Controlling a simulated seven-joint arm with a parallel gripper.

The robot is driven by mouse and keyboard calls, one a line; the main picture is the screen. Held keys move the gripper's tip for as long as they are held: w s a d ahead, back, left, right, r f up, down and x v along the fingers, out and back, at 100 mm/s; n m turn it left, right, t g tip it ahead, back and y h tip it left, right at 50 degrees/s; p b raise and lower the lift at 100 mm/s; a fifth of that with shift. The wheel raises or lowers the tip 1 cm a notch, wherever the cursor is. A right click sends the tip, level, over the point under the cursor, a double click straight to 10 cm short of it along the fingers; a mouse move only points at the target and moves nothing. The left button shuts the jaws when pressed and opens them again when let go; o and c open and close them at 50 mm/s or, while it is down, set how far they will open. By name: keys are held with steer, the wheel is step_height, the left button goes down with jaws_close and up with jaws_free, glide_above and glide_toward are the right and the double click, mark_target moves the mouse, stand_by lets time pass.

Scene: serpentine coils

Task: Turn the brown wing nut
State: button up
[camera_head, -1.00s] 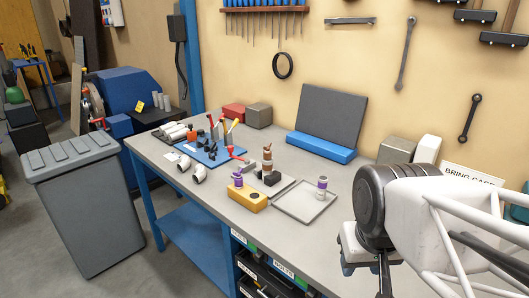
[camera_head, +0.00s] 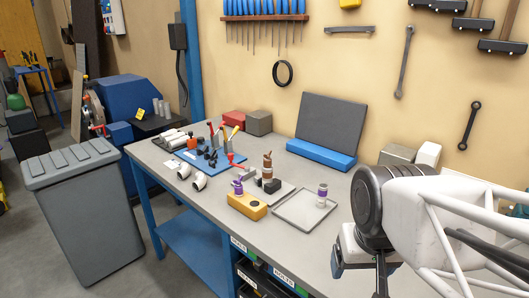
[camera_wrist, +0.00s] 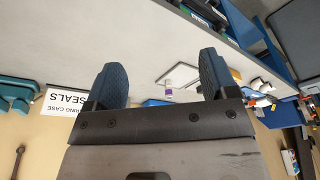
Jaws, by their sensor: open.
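A small brown part (camera_head: 267,160), which looks like the brown wing nut, tops an upright brown-and-white stack near the middle of the bench. It is too small for me to make out its wings. My gripper is at the right of the head view, apart from the stack and nearer the camera. In the wrist view my gripper (camera_wrist: 161,72) is open, with two blue pads spread wide and nothing held between them. The brown part cannot be made out clearly in the wrist view.
A yellow block (camera_head: 246,206) with a purple piece stands in front of the stack. A shallow grey tray (camera_head: 290,220) holds a purple-and-white cylinder (camera_head: 322,194). A blue mat (camera_head: 212,160) with tools lies at left. Bare bench (camera_head: 285,240) lies in front of the tray.

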steer(key=w+a+r+m, duration=0.1)
steer(key=w+r+m, duration=0.2)
steer(key=w, duration=0.4)
steer(key=w+a+r+m, duration=0.1)
steer(key=w+r+m, duration=0.2)
steer(key=w, duration=0.4)
steer(key=m+g, duration=0.3)
steer(key=m, duration=1.6)
glide_above(268, 152)
step_height(268, 152, down, 5)
steer(key=shift+w+a+f, duration=0.1)
steer(key=shift+w+f, duration=0.05)
steer(key=shift+f, duration=0.05)
steer(key=shift+f, duration=0.1)
steer(key=shift+f, duration=3.85)
